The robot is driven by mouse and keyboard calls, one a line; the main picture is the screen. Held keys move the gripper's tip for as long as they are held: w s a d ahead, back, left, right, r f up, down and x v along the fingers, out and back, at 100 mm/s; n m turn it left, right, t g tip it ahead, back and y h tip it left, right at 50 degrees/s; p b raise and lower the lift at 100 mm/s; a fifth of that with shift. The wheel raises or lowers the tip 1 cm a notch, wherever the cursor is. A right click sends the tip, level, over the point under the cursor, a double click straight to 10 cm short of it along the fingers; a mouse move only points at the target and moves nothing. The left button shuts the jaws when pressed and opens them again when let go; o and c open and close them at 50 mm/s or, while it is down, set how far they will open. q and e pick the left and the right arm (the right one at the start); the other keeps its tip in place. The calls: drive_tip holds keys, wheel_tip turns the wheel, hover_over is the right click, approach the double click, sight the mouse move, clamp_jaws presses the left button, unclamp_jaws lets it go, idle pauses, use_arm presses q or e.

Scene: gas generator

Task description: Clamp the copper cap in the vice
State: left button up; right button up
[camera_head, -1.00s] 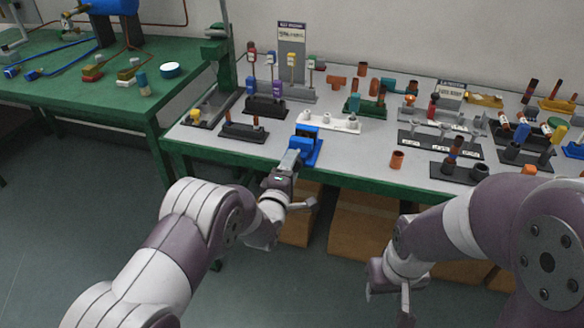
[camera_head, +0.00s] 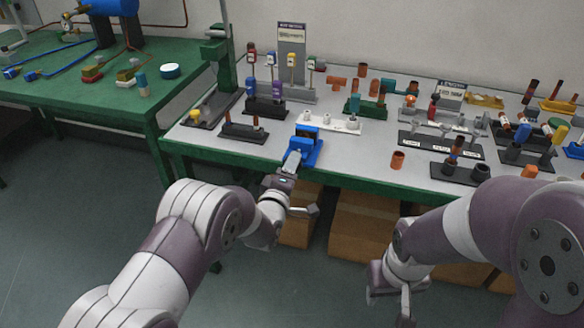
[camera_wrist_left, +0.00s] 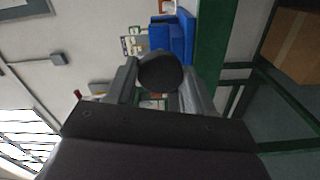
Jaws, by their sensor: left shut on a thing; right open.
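The blue vice (camera_head: 307,148) stands at the front edge of the grey-topped table. My left gripper (camera_head: 292,160) is at its front, and the blue body also shows beyond the fingers in the left wrist view (camera_wrist_left: 178,38). In that view my left gripper is shut on a dark round part (camera_wrist_left: 161,73) in front of the vice. It looks like the vice's knob, but I cannot be sure. The vice's jaws are too small to read, so I cannot tell whether a copper cap is between them. My right gripper (camera_head: 404,305) is open, low in front of the table.
A copper-coloured short cylinder (camera_head: 398,160) stands on the table right of the vice. A white rack (camera_head: 330,121) is just behind the vice. A dark rack (camera_head: 243,134) stands to its left. Cardboard boxes (camera_head: 362,228) are under the table.

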use_arm(q)
drive_tip(key=m, duration=0.2)
drive_tip(key=shift+m+b, duration=0.35)
drive_tip(key=shift+m, duration=0.05)
idle(0.3)
drive_tip(key=o, duration=1.2)
